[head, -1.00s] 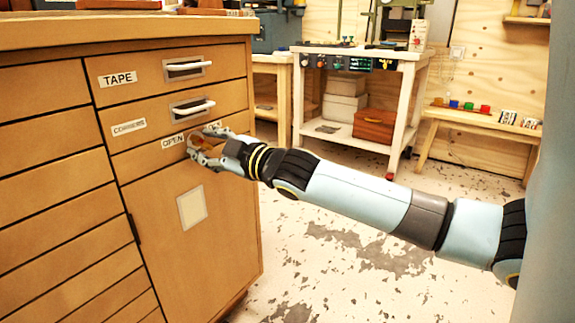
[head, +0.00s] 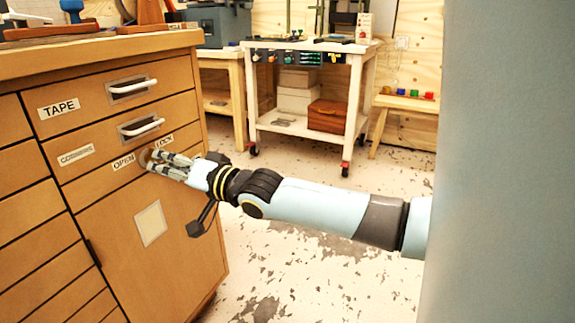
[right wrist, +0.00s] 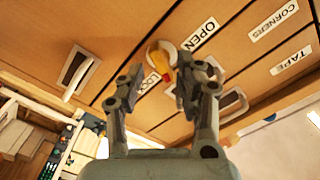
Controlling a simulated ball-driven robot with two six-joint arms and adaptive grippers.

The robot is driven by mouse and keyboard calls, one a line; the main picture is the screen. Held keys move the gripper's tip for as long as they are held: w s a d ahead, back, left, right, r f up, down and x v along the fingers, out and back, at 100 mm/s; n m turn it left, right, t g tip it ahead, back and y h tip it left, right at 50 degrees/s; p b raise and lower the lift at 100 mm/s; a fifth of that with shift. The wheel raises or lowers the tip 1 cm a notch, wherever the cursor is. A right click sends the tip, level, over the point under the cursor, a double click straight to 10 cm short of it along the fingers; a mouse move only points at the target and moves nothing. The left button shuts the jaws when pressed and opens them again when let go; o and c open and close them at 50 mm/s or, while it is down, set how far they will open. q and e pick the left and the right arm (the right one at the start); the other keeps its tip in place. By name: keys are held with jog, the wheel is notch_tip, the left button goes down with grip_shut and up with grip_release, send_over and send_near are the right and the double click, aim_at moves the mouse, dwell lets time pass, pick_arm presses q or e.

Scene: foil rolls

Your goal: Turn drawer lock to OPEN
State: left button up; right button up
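The drawer lock is a round plate with a yellow and red knob (right wrist: 162,58) on the wooden cabinet front. In the right wrist view it sits between the OPEN label (right wrist: 199,35) and the LOCK label (right wrist: 150,81). The knob's exact pointing direction is hard to tell. My right gripper (right wrist: 160,84) is open, with one finger on each side of the knob in that view; contact is not clear. In the head view, the right gripper (head: 165,165) points at the lock plate (head: 146,158) and partly hides it. My left gripper is not in view.
Above the lock are two drawers with white handles, the upper one labelled TAPE (head: 60,109). A blank pale card (head: 150,224) is on the door below. A white wheeled cart (head: 305,125) stands behind. The floor right of the cabinet is clear.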

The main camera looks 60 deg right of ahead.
jog(key=s+p, duration=0.4)
jog(key=s, duration=0.4)
pick_arm(q)
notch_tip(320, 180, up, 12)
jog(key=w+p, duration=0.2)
jog(key=p, duration=0.3)
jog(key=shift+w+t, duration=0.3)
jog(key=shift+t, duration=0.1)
pick_arm(e)
jog(key=s+d+f+n+g+h, duration=0.1)
jog(key=s+f+g, duration=0.3)
jog(key=s+f, duration=0.4)
jog(key=s+d+f+n+g+h, duration=0.1)
jog(key=s+f+g, duration=0.3)
jog(key=s+f, duration=0.5)
notch_tip(320, 180, down, 8)
jog(key=shift+d+r+n+g, duration=0.15)
jog(key=shift+d+n+g, duration=0.25)
jog(key=shift+n, duration=0.5)
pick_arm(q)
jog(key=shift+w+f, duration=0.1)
pick_arm(e)
jog(key=shift+s, duration=0.1)
